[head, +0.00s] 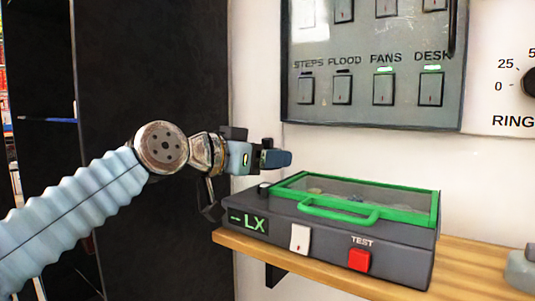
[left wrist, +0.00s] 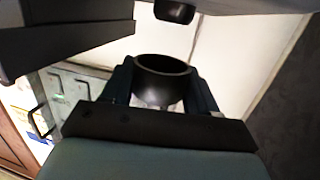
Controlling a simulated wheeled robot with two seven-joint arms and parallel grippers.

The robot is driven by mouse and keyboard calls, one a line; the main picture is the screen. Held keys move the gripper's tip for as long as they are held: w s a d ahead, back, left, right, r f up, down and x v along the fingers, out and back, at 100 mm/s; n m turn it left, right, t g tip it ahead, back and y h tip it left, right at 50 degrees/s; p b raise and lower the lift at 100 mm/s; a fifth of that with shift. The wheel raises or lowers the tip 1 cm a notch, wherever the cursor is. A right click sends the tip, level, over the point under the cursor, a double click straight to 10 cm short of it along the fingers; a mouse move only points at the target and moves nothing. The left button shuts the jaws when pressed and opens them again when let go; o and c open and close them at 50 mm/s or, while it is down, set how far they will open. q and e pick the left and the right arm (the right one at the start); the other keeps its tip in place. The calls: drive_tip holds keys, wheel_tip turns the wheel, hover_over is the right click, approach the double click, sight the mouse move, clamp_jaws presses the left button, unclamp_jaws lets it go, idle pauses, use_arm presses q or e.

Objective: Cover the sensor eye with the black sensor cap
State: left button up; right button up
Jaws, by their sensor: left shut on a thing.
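My left gripper (head: 272,158) is shut on the black sensor cap (left wrist: 162,78), a round hollow cup held between the two fingers in the left wrist view. The cap is hard to make out in the head view. The sensor eye (head: 264,189) is a short black knob on the top left corner of the dark grey LX box (head: 320,238). The gripper is above the eye, with a gap between. In the left wrist view the black cylinder at the top edge (left wrist: 173,12) looks like the eye, apart from the cap. My right gripper is not in view.
The box stands on a wooden shelf (head: 480,265) and has a green-framed lid with a green handle (head: 340,212), a white switch (head: 300,238) and a red TEST button (head: 359,259). A switch panel (head: 375,75) hangs behind. A grey object (head: 522,270) is cut off at right.

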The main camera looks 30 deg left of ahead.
sight(263, 186)
use_arm(q)
drive_tip(key=shift+f+b, duration=1.2)
drive_tip(key=shift+f, duration=0.65)
drive_tip(key=shift+s, duration=0.3)
drive_tip(key=shift+f+b, duration=0.6)
drive_tip(key=shift+b, duration=0.25)
drive_tip(key=o, duration=0.7)
drive_tip(key=shift+o, duration=0.2)
drive_tip(key=shift+a, duration=0.1)
drive_tip(key=shift+b+v, duration=0.3)
drive_tip(key=shift+v, duration=5.15)
